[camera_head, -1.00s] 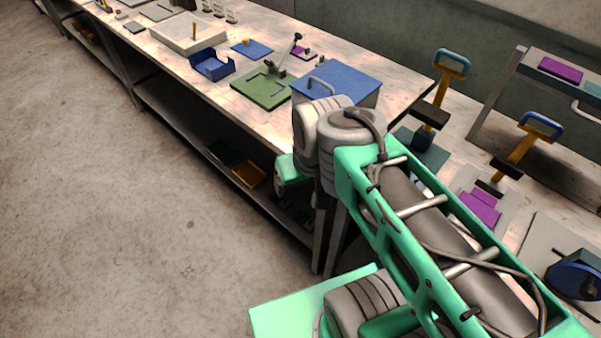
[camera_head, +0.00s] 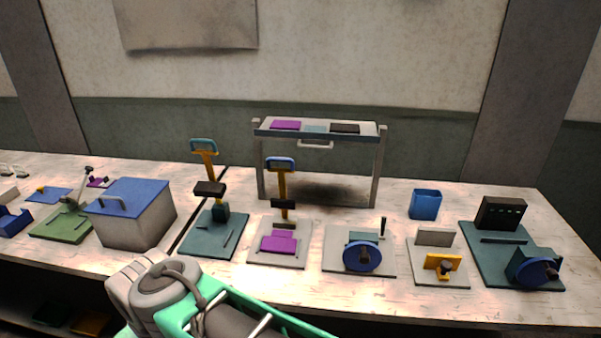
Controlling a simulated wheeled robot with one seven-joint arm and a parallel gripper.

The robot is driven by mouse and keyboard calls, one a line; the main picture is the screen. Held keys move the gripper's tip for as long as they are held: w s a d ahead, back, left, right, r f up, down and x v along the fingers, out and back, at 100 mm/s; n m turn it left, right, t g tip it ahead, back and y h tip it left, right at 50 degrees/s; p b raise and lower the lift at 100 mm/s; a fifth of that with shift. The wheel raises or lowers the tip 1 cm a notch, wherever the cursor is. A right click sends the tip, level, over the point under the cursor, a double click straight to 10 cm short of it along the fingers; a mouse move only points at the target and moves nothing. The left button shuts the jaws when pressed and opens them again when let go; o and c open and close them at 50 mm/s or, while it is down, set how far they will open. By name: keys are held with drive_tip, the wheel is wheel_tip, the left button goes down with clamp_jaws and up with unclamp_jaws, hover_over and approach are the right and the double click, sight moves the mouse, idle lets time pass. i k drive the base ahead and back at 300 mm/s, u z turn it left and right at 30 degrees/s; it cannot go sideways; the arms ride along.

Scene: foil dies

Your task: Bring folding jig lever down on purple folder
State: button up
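A purple piece (camera_head: 279,242) lies on a light grey base plate (camera_head: 262,258) at the middle of the bench. Behind it stands an upright orange lever (camera_head: 282,184) with a blue handle and a dark block on it; the lever is raised. A similar raised orange lever with a teal handle (camera_head: 204,146) stands on a teal base (camera_head: 214,243) to its left. A green jig plate (camera_head: 62,222) with a slim raised lever sits further left; I cannot tell which station is the folding jig. My gripper is out of view; only my arm shows at the bottom.
A grey box with a blue lid (camera_head: 132,197) stands between the green plate and the teal base. A rack (camera_head: 378,165) carrying flat pieces stands behind. Stations with blue wheels (camera_head: 361,257) and a blue bin (camera_head: 425,204) lie to the right. The bench's front strip is mostly clear.

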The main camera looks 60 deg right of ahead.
sight(283, 203)
drive_tip(key=k, duration=0.25)
drive_tip(key=u, duration=1)
drive_tip(key=i, duration=0.85)
drive_tip(key=z, duration=3)
drive_tip(key=i, duration=0.5)
drive_tip(key=z, duration=0.15)
drive_tip(key=k, duration=0.5)
drive_tip(key=z, duration=0.2)
drive_tip(key=i, duration=0.45)
drive_tip(key=u, duration=0.2)
